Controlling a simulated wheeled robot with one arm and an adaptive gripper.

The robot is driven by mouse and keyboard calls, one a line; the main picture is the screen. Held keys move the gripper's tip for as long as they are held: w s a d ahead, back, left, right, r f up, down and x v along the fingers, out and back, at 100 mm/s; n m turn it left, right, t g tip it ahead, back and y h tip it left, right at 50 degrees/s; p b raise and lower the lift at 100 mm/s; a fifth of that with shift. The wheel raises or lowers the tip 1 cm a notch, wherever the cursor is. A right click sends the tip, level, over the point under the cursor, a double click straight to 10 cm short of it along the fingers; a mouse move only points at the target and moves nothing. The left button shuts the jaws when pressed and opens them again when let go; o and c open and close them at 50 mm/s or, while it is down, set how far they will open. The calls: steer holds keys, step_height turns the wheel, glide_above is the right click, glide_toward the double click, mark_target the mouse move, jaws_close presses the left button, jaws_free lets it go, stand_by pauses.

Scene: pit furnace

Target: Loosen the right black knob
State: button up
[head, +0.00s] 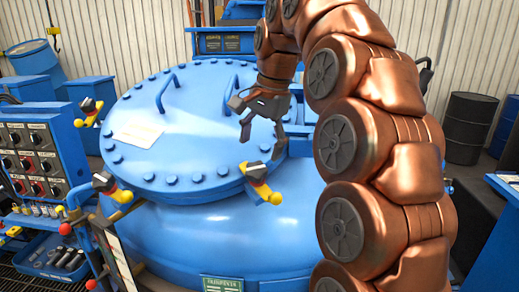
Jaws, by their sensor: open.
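Three clamps with black knobs, red parts and yellow ends sit around the rim of the blue furnace lid (200,150). The right black knob (257,173) is at the front right of the lid, above a yellow end. The other black knobs are at the left front (103,182) and left rear (88,104). My gripper (263,138) is open, fingers pointing down, above and slightly right of the right black knob. It appears empty and apart from the knob; the exact gap in depth cannot be told. My copper arm hides part of the lid's right side.
A control panel (34,160) with several switches stands at the left, above a tray of tools (60,255). The lid carries two raised handles (166,92) and several rim bolts. Blue drum (35,62) stands back left, dark drum (468,125) back right.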

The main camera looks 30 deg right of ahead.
steer(key=shift+r, duration=0.5)
steer(key=s+a+f+n+g+b, duration=0.1)
steer(key=s+a+f+n+b, duration=0.2)
steer(key=s+f, duration=0.7)
steer(key=s+a+f+n+g+b, duration=0.2)
steer(key=s+a+f+n, duration=0.5)
steer(key=s+f, duration=0.4)
steer(key=shift+f+n+h+b, duration=0.4)
steer(key=shift+f+n, duration=0.1)
steer(key=shift+f, duration=2.7)
steer(key=shift+s, duration=0.15)
steer(key=s+f+n+g, duration=0.1)
steer(key=s+f+n, duration=0.1)
steer(key=s+f, duration=0.4)
steer(key=shift+s, duration=0.55)
steer(key=shift+c, duration=0.3)
